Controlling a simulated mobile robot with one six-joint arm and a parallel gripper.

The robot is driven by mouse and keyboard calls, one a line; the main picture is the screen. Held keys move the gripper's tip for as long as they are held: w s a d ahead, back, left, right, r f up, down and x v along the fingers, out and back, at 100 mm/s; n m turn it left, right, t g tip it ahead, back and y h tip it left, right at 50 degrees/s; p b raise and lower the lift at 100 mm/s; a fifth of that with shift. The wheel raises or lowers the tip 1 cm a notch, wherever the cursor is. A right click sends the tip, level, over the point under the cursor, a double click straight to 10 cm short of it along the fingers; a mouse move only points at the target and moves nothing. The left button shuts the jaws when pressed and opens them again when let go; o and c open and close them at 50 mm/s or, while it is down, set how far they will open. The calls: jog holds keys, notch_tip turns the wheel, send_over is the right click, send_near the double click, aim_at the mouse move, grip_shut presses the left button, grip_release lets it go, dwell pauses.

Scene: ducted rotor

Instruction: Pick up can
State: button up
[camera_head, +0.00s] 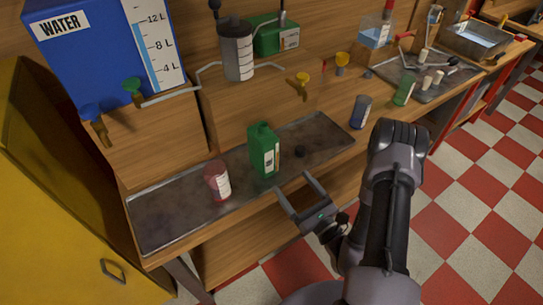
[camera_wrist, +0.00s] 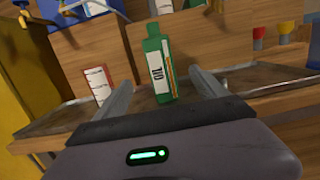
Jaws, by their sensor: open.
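A dark blue can (camera_head: 360,112) stands right of the tray. My gripper (camera_head: 292,181) is open and empty, in front of the tray edge. In the wrist view the green bottle appears between my fingers (camera_wrist: 160,80), beyond the tips and not touched.
A blue water tank (camera_head: 90,50) and wooden boxes stand behind. A yellow cabinet (camera_head: 50,200) is at left. A green can (camera_head: 404,90) stands farther right. Checkered floor is open at right.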

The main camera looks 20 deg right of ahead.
aim_at(263, 143)
jog(key=x, duration=1.7)
jog(key=shift+w+r, duration=0.1)
jog(key=shift+r, duration=0.2)
grip_shut()
